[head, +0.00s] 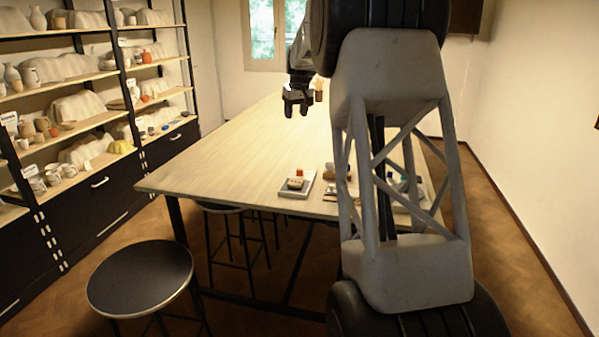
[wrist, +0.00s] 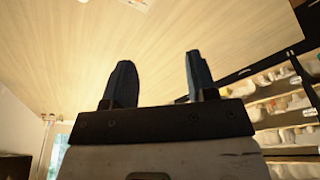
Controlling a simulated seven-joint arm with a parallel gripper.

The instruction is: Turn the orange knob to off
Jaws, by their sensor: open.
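A small orange item (head: 299,172) stands at the back of a pale tray (head: 284,192) near the table's front edge in the head view. It is too small to tell whether it is a knob. My gripper (head: 296,106) is over the table, well behind and above that tray. It is open, with nothing between its fingers. In the wrist view my gripper (wrist: 158,75) shows two dark fingers apart, with bare tabletop beyond. The orange item cannot be made out there.
The long pale wooden table (head: 220,150) is mostly clear. More small items stand right of the tray, partly hidden by my arm. A black stool (head: 140,278) stands in front at left. Shelves of pottery (head: 75,125) line the left wall. A white thing (wrist: 140,3) is cut off in the wrist view.

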